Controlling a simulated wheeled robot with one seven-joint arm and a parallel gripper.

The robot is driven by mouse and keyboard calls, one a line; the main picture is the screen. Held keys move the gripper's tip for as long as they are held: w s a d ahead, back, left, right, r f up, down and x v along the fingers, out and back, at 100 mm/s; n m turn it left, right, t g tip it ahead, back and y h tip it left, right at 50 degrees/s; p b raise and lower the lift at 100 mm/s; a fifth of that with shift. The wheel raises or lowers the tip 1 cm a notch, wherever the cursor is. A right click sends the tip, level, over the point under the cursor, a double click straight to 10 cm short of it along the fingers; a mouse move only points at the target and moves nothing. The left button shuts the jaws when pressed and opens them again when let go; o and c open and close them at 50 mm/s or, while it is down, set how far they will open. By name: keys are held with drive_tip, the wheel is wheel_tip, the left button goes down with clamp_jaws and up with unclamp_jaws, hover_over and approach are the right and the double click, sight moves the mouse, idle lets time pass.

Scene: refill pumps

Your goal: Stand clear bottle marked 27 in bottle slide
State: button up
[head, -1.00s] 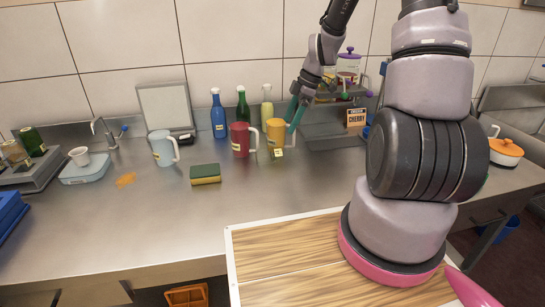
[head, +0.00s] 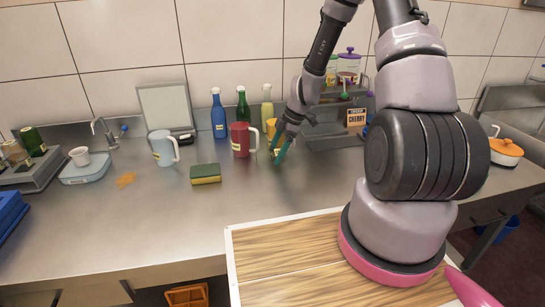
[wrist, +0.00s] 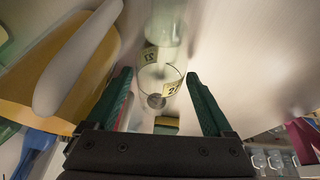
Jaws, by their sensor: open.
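The clear bottle (wrist: 158,80) shows in the wrist view between my fingertips, with a pale label reading 27. A mirrored 27 shows above it, likely its reflection in the counter. In the head view its small yellow label (head: 277,153) shows by my fingers; its clear body is mostly lost against the counter. My gripper (head: 282,148) is open, low over the counter, its green fingers on either side of the bottle in the wrist view (wrist: 163,90). Contact cannot be told. A grey sloped rack (head: 40,178) at far left, holding bottles, looks like the bottle slide.
The yellow mug (wrist: 65,75) stands close beside my fingers, with the red mug (head: 240,140) left of it. Several bottles stand behind. A sponge (head: 205,174), light blue mug (head: 161,150) and scale (head: 85,170) lie leftward.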

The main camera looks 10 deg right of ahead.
drive_tip(key=shift+a+f, duration=0.15)
drive_tip(key=shift+f, duration=0.2)
clamp_jaws()
drive_tip(key=shift+r, duration=0.15)
